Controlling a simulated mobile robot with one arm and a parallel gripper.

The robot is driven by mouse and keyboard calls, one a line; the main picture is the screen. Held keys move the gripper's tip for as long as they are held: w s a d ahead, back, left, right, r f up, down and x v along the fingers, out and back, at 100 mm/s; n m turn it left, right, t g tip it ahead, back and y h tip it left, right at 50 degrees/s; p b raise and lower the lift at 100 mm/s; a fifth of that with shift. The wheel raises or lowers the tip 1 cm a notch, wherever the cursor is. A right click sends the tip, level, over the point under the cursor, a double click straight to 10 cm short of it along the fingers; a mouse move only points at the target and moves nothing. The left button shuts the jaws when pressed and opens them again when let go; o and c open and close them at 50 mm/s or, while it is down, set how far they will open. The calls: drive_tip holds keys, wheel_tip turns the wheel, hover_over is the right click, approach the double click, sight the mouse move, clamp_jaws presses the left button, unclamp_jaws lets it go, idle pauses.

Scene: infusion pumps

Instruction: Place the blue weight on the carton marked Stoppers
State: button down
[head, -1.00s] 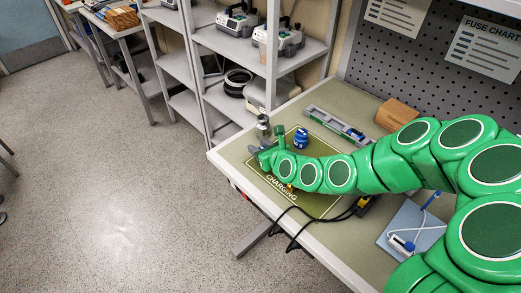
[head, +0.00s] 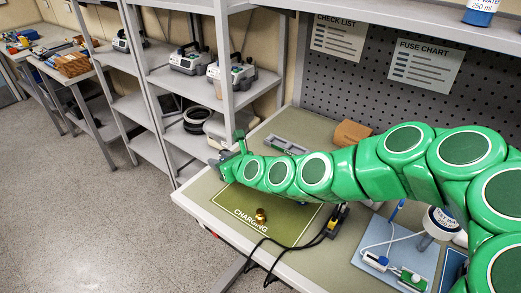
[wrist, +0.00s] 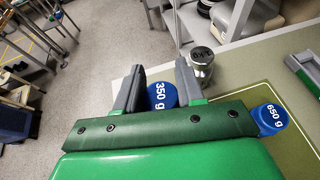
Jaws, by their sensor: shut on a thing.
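A blue weight marked 350 g (wrist: 162,97) sits between the fingers of my gripper (wrist: 158,88) in the wrist view, and the gripper is shut on it. In the head view my gripper (head: 222,160) is over the far left part of the bench, and the weight is hidden there. A second blue weight marked 650 g (wrist: 270,117) stands on the bench to the right of the gripper. No carton with a readable Stoppers marking shows. A plain brown block or box (head: 352,133) stands at the back of the bench, partly behind my arm.
A metal weight (wrist: 203,65) stands just beyond the right finger. A brass weight (head: 261,216) is on the green CHARGING mat (head: 225,205). Black cables (head: 290,243) cross the front edge. Grey shelves (head: 180,82) with pumps stand behind left.

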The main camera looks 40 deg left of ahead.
drive_tip(key=w+d+r+m+t+h, duration=0.35)
drive_tip(key=w+d, duration=0.55)
drive_tip(key=w, duration=0.3)
drive_tip(key=w+d+r+m+t+h, duration=0.2)
drive_tip(key=w+d+r+m+t, duration=0.15)
drive_tip(key=w+d, duration=0.75)
drive_tip(key=w+d+r+m+t+h, duration=0.35)
drive_tip(key=w+d, duration=0.45)
drive_tip(key=w, duration=0.6)
drive_tip(key=y, duration=0.1)
hover_over(355, 126)
drive_tip(key=shift+m+g, duration=0.25)
drive_tip(key=shift+m, duration=0.1)
drive_tip(key=shift+s+f, duration=0.2)
drive_tip(key=shift+f, duration=2)
drive_tip(key=shift+s+f, duration=0.2)
drive_tip(key=shift+f, duration=2)
drive_tip(key=shift+w+a+f, duration=0.15)
drive_tip(key=shift+w+f, duration=0.1)
drive_tip(key=shift+f, duration=1.65)
drive_tip(key=shift+f, duration=0.1)
